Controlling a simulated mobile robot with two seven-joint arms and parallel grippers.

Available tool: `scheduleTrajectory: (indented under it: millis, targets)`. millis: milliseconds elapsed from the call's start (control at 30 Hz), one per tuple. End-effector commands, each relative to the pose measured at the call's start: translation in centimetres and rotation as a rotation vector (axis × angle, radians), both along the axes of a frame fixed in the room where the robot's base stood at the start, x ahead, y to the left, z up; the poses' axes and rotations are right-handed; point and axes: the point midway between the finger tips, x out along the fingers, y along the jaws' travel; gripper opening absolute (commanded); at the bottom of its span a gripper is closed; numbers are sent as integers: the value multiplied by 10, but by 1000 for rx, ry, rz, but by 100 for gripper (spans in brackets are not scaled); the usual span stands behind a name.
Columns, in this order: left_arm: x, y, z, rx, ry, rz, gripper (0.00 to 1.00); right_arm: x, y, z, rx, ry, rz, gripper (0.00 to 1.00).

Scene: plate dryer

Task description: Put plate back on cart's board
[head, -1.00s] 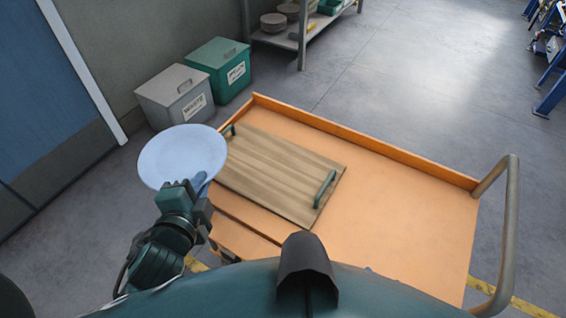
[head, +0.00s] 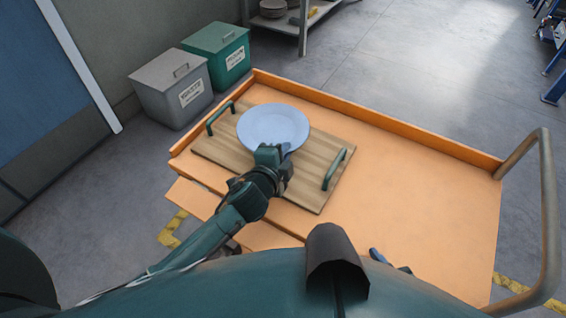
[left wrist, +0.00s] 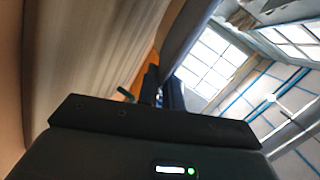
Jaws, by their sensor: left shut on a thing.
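The pale blue round plate (head: 273,125) is over the wooden board (head: 315,180) on the orange cart. My left gripper (head: 283,150) is shut on the plate's near rim. In the left wrist view the plate shows nearly edge-on as a grey band (left wrist: 190,38), beside the board's wood surface (left wrist: 80,50). I cannot tell whether the plate touches the board. The board has a green handle at its left (head: 220,118) and right (head: 334,170) ends. A small part of my right gripper (head: 390,262) shows at the bottom edge; its jaws are mostly hidden.
The orange cart (head: 420,200) has a raised far rim and a metal push handle (head: 548,220) at right. Its top right of the board is clear. A grey bin (head: 172,92) and a green bin (head: 222,55) stand on the floor beyond its left end.

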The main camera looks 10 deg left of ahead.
Motion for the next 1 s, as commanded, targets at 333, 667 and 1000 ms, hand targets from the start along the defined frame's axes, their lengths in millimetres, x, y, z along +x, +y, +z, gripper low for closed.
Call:
scheduleTrajectory:
  millis: [333, 667, 1000]
  targets:
    - [0, -1, -38, 0, -3, -1, 0, -1, 1, -10, 20, 3, -5, 36]
    - [0, -1, -40, -1, -5, -2, 0, 1, 0, -10, 25, 1, -12, 36]
    - [0, 0, -40, 0, 0, -1, 29, 1, 1, -8, 31, 1, -17, 36]
